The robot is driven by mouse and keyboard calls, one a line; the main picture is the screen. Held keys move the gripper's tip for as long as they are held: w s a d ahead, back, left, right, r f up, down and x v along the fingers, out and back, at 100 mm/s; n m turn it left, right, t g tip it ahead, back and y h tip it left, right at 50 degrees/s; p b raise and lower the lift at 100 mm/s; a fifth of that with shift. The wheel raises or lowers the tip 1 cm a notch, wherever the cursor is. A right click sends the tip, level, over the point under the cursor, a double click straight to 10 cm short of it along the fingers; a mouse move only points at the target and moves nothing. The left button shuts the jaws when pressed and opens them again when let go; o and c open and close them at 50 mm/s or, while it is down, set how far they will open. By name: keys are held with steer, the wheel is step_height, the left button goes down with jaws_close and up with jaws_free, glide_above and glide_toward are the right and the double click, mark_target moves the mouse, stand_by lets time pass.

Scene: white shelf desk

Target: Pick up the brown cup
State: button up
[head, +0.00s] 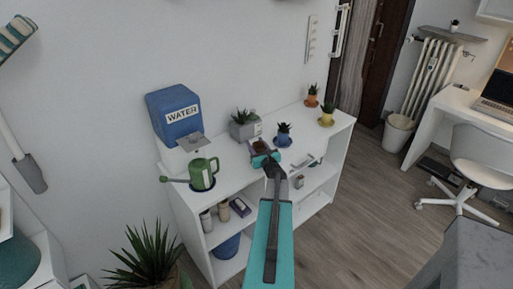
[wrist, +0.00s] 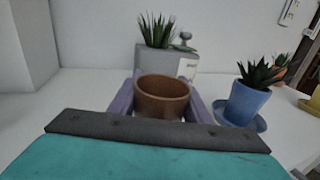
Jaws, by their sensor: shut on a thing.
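The brown cup (wrist: 161,98) sits between the purple-grey fingers of my gripper (wrist: 160,103) in the wrist view, with a finger against each side. The gripper is shut on it. The cup looks upright and its open rim faces the camera; its lower part is hidden by my wrist. In the head view the cup (head: 260,145) is small and partly covered by my gripper (head: 265,159), over the top of the white shelf desk (head: 235,176). I cannot tell whether the cup touches the desk top.
A grey planter (wrist: 170,63) stands right behind the cup. A blue potted plant (wrist: 248,100) on a saucer is close on the right. A green watering can (head: 204,172) and a blue water dispenser (head: 175,113) are at the left. Yellow (head: 326,120) and orange (head: 311,101) pots stand farther right.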

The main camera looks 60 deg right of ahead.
steer(key=shift+r+b, duration=0.3)
steer(key=shift+r, duration=0.45)
steer(key=shift+r+b, duration=0.35)
steer(key=shift+r, duration=0.55)
steer(key=r+b+v, duration=0.1)
steer(key=v, duration=1.5)
steer(key=shift+r, duration=0.4)
